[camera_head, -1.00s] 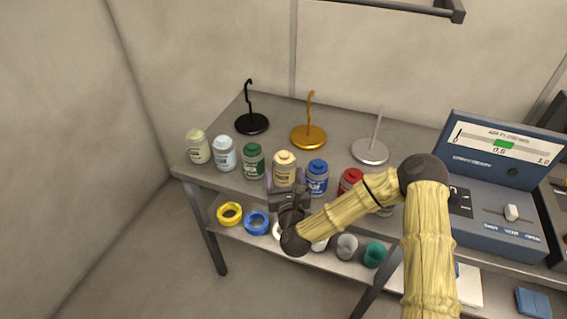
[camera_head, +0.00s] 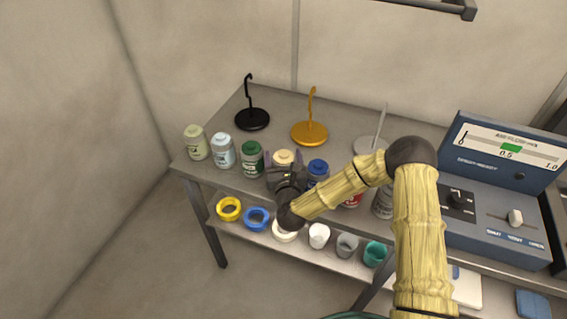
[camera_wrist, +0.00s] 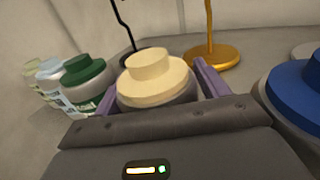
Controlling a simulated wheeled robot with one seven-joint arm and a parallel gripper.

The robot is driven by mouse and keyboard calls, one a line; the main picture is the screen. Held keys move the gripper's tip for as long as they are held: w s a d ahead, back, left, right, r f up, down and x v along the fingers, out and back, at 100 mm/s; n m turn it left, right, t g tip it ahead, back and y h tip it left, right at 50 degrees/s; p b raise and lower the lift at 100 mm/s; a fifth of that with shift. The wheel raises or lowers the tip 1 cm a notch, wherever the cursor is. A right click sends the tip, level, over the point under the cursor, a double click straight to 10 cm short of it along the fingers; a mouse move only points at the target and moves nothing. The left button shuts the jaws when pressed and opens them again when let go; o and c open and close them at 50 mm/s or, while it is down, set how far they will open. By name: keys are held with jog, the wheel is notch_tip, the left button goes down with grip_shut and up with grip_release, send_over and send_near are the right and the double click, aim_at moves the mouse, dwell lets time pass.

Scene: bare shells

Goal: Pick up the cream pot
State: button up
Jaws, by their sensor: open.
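The cream pot (camera_head: 283,157) stands in the row of lidded pots on the upper shelf, between the green pot (camera_head: 251,159) and the blue pot (camera_head: 317,169). My gripper (camera_head: 284,165) is open, with its purple fingers on either side of the cream pot. In the wrist view the cream pot (camera_wrist: 153,77) stands upright between the two fingers (camera_wrist: 155,92). Its cream lid is clear to see, while its lower body is hidden behind my gripper. I cannot tell whether the fingers touch it.
Pale green (camera_head: 196,142) and light blue (camera_head: 223,152) pots stand to the left. A red pot (camera_head: 352,201) is partly hidden by my arm. Black (camera_head: 252,120) and gold (camera_head: 309,133) hook stands are behind. A blue meter box (camera_head: 495,205) stands right. Rings and cups sit on the lower shelf.

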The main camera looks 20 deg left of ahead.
jog(key=shift+s, duration=0.2)
jog(key=shift+c, duration=0.2)
jog(key=shift+w, duration=0.15)
jog(key=c, duration=0.7)
jog(key=shift+a, duration=0.1)
jog(key=shift+c, duration=1.1)
jog(key=shift+s+r, duration=0.1)
jog(key=shift+s, duration=0.15)
jog(key=shift+w+r, duration=0.2)
jog(key=shift+r, duration=0.15)
notch_tip(320, 180, up, 9)
jog(key=shift+b, duration=0.6)
jog(key=shift+r, duration=0.15)
jog(key=shift+s, duration=0.1)
